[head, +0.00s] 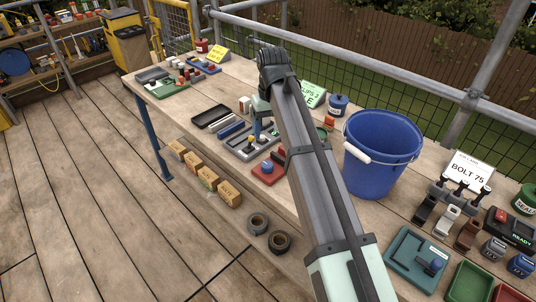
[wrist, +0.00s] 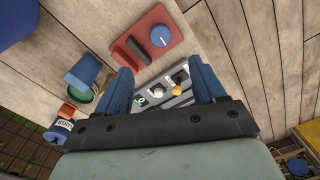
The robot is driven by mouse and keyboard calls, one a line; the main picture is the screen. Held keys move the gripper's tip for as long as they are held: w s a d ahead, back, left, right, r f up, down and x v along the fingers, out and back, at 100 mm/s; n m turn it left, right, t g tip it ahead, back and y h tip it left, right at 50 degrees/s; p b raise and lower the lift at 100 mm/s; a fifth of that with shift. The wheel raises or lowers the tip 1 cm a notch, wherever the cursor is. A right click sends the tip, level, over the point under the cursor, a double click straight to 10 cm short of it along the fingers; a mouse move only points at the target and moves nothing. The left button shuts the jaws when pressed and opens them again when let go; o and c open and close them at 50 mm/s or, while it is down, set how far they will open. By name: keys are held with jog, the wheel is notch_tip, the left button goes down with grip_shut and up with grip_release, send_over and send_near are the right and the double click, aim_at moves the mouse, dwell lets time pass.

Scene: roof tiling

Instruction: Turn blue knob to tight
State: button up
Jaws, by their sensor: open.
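The blue knob (wrist: 160,36) sits on a red base (wrist: 133,48) with a dark slot beside it, at the top of the wrist view. A pale pointer line shows on the knob; I cannot read any tight mark. In the head view, the knob (head: 267,165) and its red base (head: 271,173) lie on the bench just left of my arm. My gripper (wrist: 163,84) is open and empty, its blue fingers spread over a grey panel (wrist: 170,92) with small white and yellow knobs. It also shows above the grey tray in the head view (head: 257,136). The blue knob is outside the fingers.
A blue bucket (head: 381,150) stands right of my arm. A blue-and-green cup (wrist: 84,74) is left of the fingers in the wrist view. A black tray (head: 211,116) lies behind the panel.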

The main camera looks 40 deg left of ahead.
aim_at(268, 164)
jog(key=shift+m, duration=0.3)
jog(key=f, duration=1.4)
jog(key=shift+s, duration=0.25)
jog(key=shift+r, duration=0.1)
jog(key=c, duration=1.1)
jog(key=shift+o, duration=0.2)
jog(key=shift+m, duration=0.8)
jog(key=o, duration=1.1)
jog(key=shift+c, duration=0.2)
